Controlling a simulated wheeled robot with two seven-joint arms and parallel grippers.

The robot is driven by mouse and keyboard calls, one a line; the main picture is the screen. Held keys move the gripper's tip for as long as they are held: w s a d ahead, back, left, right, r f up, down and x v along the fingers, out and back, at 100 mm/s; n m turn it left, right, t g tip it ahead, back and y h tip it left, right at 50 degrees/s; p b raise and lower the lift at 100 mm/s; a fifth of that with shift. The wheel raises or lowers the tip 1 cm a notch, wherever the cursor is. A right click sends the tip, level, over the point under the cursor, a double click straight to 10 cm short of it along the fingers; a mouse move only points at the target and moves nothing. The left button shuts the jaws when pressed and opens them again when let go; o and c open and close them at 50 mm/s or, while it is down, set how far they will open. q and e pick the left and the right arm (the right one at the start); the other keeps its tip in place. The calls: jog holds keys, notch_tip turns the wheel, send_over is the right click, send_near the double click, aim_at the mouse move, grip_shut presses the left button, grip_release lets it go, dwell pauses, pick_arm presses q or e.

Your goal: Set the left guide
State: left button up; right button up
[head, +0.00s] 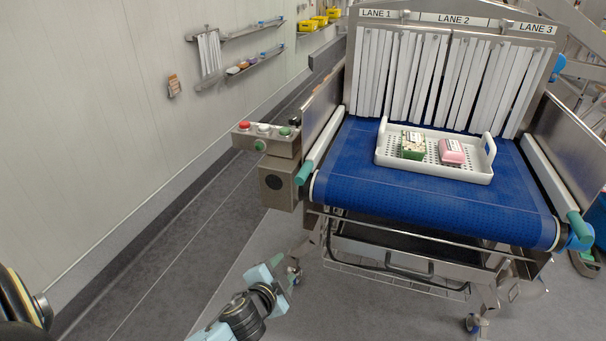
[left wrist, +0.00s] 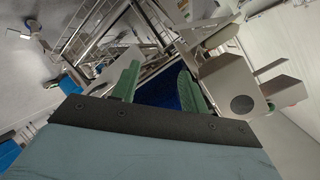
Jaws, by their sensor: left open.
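The left guide (head: 322,146) is a white rail with a teal-green end, running along the left edge of the blue conveyor belt (head: 420,205). My left gripper (head: 276,268) is low in front of the conveyor's left corner, below and apart from the guide. Its green fingers are open, and in the left wrist view they stand apart (left wrist: 160,88) with nothing held between them. Blue belt shows beyond them there. My right gripper is not in view.
A white tray (head: 435,171) with a green-and-white pack (head: 412,146) and a pink pack (head: 452,152) stands on the belt. A button box (head: 268,137) juts out left of the guide. Strip curtains (head: 440,80) hang behind. The right guide (head: 550,170) lines the other side.

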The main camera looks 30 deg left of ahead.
aim_at(303, 175)
pick_arm(q)
notch_tip(303, 175, up, 19)
jog(key=w+t+y, duration=0.2)
jog(key=t, duration=0.2)
jog(key=shift+m+h, duration=0.4)
jog(key=x, duration=1.2)
jog(key=shift+w+a+f+p, duration=0.1)
jog(key=shift+w+a+p, duration=0.05)
jog(key=shift+w+p, duration=0.2)
jog(key=shift+s, duration=0.1)
grip_shut()
